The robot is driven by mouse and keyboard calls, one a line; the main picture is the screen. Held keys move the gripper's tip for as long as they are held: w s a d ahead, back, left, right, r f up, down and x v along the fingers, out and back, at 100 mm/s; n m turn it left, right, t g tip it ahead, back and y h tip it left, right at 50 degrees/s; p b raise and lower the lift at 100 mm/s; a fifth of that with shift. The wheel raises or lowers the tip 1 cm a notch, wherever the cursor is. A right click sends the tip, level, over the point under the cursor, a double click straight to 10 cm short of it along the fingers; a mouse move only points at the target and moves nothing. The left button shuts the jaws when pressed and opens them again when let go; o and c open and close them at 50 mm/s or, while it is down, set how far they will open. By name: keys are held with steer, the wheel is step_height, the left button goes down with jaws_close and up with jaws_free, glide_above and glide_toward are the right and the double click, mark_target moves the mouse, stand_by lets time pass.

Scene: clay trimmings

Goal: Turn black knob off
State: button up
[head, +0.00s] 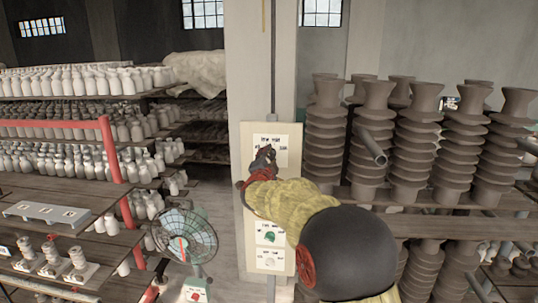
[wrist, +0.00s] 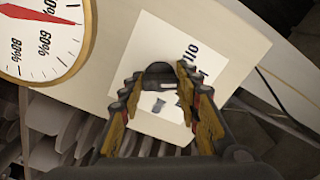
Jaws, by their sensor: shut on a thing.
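The black knob (wrist: 158,69) shows in the wrist view between my fingertips, in front of a white label plate (wrist: 147,38) whose print is partly covered. My gripper (wrist: 159,78) is shut on the knob, with one finger on each side. In the head view my gripper (head: 264,156) is at the upper label of a cream control panel (head: 250,132) on the pillar. The knob cannot be made out there, as my gripper covers it. I cannot read the knob's setting, since most of the label's print is hidden or blurred.
Lower on the panel are a green knob (head: 270,237) and a pale knob (head: 270,261). A round dial (wrist: 40,38) is at the wrist view's upper left. A fan (head: 184,232) stands left of the panel; stacked grey ceramic pieces (head: 410,150) fill the right. Shelves with bottles (head: 80,82) are left.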

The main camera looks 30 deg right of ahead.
steer(key=n+p, duration=0.2)
steer(key=n, duration=0.3)
steer(key=shift+f+n+p, duration=0.2)
steer(key=shift+n+p, duration=0.45)
steer(key=shift+n, duration=0.55)
steer(key=o, duration=1.2)
steer(key=shift+c, duration=0.2)
steer(key=shift+r, duration=0.1)
steer(key=shift+s, duration=0.1)
steer(key=v, duration=1.1)
steer(key=shift+s+a, duration=0.25)
steer(key=shift+a, duration=0.05)
